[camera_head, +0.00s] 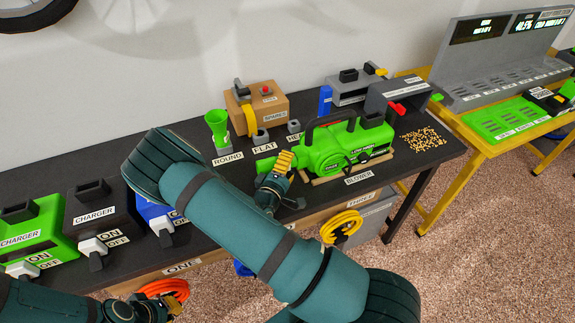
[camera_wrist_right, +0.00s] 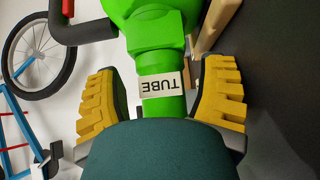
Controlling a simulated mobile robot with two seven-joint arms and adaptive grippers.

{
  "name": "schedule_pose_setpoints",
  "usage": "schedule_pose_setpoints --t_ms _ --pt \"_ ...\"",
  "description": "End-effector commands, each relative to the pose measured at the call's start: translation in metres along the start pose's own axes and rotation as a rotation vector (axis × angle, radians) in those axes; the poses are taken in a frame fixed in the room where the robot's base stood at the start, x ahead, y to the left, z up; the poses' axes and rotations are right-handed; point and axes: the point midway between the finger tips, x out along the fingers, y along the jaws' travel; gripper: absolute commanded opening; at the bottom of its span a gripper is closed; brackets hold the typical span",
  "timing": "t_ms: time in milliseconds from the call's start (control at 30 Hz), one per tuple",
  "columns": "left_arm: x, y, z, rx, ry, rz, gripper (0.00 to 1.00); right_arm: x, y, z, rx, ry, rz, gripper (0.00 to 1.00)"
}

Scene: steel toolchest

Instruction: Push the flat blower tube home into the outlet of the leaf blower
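The green leaf blower (camera_head: 345,148) sits on the dark bench behind the BLOWER label. A green tube (camera_head: 264,164) sticks out of its left end; in the right wrist view it carries a TUBE label (camera_wrist_right: 160,87) and meets the wider green blower body (camera_wrist_right: 155,28). I cannot tell how deep it sits. My right gripper (camera_head: 284,162) is at this tube. Its yellow fingers stand on either side of the tube with a gap at each side, so the gripper (camera_wrist_right: 165,92) looks open around it. My left gripper (camera_head: 160,308) is low at the bottom left, its fingers mostly hidden.
A green funnel-shaped nozzle (camera_head: 217,124) stands at the ROUND label. A grey holder (camera_head: 260,136) behind the FLAT label looks empty. Chargers (camera_head: 100,208) with switches line the bench's left. An orange cord (camera_head: 165,288) lies by my left gripper. Yellow nuggets (camera_head: 424,139) lie right of the blower.

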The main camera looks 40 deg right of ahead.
Motion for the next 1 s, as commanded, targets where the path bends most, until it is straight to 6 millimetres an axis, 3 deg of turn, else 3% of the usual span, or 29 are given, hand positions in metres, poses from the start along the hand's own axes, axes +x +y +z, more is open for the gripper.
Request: schedule_pose_setpoints --t_ms 267,700,1000 --pt "0.0 0.0 0.0 0.0 0.0 0.0 0.0 -0.009 0.0 -0.001 0.001 0.002 -0.002 0.7" --pt "0.0 0.0 0.0 0.0 0.0 0.0 0.0 -0.09 0.0 -0.001 -0.001 0.004 -0.002 0.7" --pt "0.0 0.0 0.0 0.0 0.0 0.0 0.0 -0.119 0.0 0.0 -0.001 0.0 0.0 0.7"
